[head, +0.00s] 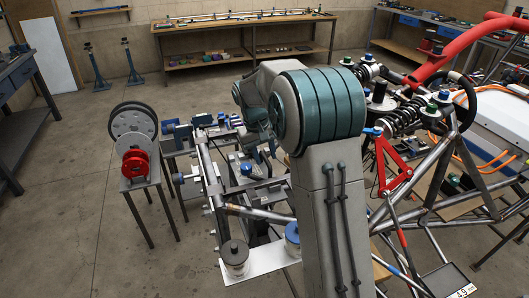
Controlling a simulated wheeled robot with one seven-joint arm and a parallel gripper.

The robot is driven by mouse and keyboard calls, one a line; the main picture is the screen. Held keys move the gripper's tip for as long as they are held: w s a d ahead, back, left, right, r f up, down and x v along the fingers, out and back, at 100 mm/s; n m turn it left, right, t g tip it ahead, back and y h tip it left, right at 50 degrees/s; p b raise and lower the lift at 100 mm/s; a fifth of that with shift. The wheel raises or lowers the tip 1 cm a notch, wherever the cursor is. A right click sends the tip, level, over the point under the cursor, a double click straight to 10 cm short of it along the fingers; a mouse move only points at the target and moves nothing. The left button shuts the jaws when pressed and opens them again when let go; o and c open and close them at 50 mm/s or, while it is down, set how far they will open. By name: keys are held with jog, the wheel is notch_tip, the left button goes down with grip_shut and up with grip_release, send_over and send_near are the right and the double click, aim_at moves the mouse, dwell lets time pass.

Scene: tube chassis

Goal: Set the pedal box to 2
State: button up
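I cannot single out the pedal box with certainty. A dark assembly with a blue round cap (246,168) sits inside the front of the tube chassis (215,190), just left of my arm, and may be part of it. No number or setting mark on it can be read. My arm rises in the middle of the head view and bends away to the left, above this assembly. My gripper's fingers cannot be made out; the arm covers that area.
A small stand (140,182) with a red part (134,163) and a dark wheel (133,122) stands left of the chassis. Two capped reservoirs (235,256) (292,238) sit on a pale plate. A red wishbone (393,165) is right of my arm. Floor at left is clear.

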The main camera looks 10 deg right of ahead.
notch_tip(320, 180, up, 14)
jog(key=a, duration=0.2)
jog(key=shift+s+a+f+b, duration=0.15)
jog(key=shift+a+f+b, duration=0.05)
jog(key=shift+a+b, duration=0.15)
dwell(0.3)
